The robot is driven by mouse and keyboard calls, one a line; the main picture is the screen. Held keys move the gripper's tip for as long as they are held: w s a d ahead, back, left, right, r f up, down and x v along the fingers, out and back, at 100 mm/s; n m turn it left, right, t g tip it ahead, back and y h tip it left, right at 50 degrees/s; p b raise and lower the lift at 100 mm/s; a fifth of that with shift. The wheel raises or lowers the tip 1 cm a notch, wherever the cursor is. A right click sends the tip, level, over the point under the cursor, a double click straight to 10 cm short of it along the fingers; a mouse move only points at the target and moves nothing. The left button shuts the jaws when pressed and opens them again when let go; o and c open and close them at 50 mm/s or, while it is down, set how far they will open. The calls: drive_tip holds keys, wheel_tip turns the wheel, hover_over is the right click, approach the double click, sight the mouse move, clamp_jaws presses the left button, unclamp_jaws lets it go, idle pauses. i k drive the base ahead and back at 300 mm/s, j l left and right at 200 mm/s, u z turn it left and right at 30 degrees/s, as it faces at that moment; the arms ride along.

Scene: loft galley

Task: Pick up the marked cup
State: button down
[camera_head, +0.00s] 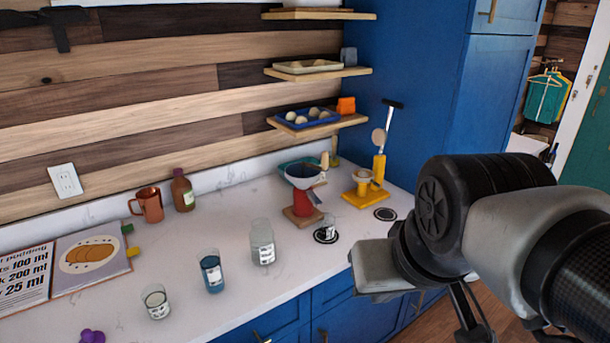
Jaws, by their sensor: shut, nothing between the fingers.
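Several clear vessels with printed white marks stand upright on the white counter (110,300); I cannot tell which is the marked cup. A short glass (157,303) with pale contents is at the front left. A glass with blue contents (211,274) is right of it. A taller clear glass (262,240) is near the middle. A small clear cup (328,228) stands on a dark round patch (325,237). My gripper (375,267) shows as a grey block at the counter's front edge, right of and nearer than the small cup. Its fingertips are not clear; it holds nothing visible.
A red stand with a funnel (303,190) and a yellow stand (366,190) are behind the small cup. An empty dark round patch (385,213) lies right. A copper mug (148,204), brown bottle (182,192) and open book (60,268) are left.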

sight(326, 220)
drive_tip(key=i+l+u, duration=0.3)
drive_tip(key=u, duration=0.15)
drive_tip(key=i+l+u, duration=0.25)
drive_tip(key=l+u, duration=0.2)
drive_tip(key=l, duration=0.1)
